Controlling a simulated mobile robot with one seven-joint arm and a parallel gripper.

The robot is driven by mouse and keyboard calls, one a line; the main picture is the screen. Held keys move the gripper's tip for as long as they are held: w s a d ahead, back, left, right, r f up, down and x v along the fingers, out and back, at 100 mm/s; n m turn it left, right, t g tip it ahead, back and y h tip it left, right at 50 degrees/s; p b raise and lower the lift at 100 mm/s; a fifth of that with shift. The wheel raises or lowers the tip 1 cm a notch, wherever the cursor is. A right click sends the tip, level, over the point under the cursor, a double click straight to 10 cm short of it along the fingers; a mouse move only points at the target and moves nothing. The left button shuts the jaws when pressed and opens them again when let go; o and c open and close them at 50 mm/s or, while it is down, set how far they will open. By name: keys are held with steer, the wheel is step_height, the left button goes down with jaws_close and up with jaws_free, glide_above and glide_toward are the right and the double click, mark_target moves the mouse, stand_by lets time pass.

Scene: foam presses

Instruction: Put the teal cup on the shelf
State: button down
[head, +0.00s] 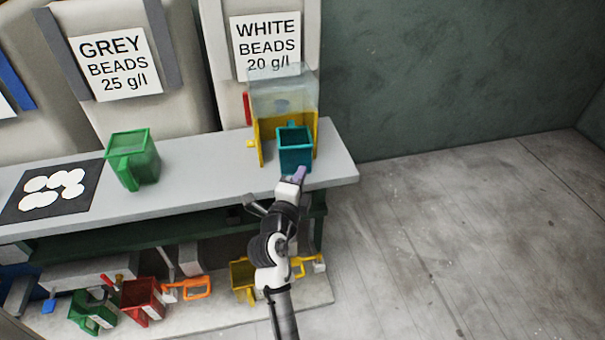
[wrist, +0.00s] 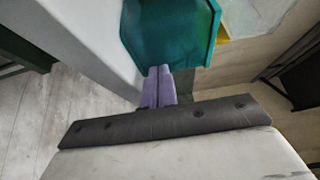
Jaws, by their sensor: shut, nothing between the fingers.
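The teal cup (head: 294,150) stands on the grey shelf (head: 215,186) near its right end, in front of a yellow stand with a clear cover. In the wrist view the teal cup (wrist: 168,30) fills the top middle, just beyond my fingertips. My gripper (head: 299,174) is at the front of the cup, near the shelf's front edge. Its purple fingers (wrist: 158,72) are together with nothing between them. The fingertips appear at or very near the cup's lower side; I cannot tell whether they touch it.
A green cup (head: 133,160) and a black mat (head: 52,192) with white discs are on the shelf to the left. The yellow stand (head: 261,140) is close behind the teal cup. Several coloured scoops and cups lie below. Floor at right (head: 480,230) is clear.

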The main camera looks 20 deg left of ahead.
mark_target(295, 168)
steer(key=shift+w+a+f+b, duration=0.25)
steer(key=shift+w+a+b, duration=0.35)
steer(key=shift+b, duration=0.55)
steer(key=shift+w+a+r+b, duration=0.2)
steer(key=shift+w+a+b, duration=0.2)
steer(key=shift+a+b, duration=0.2)
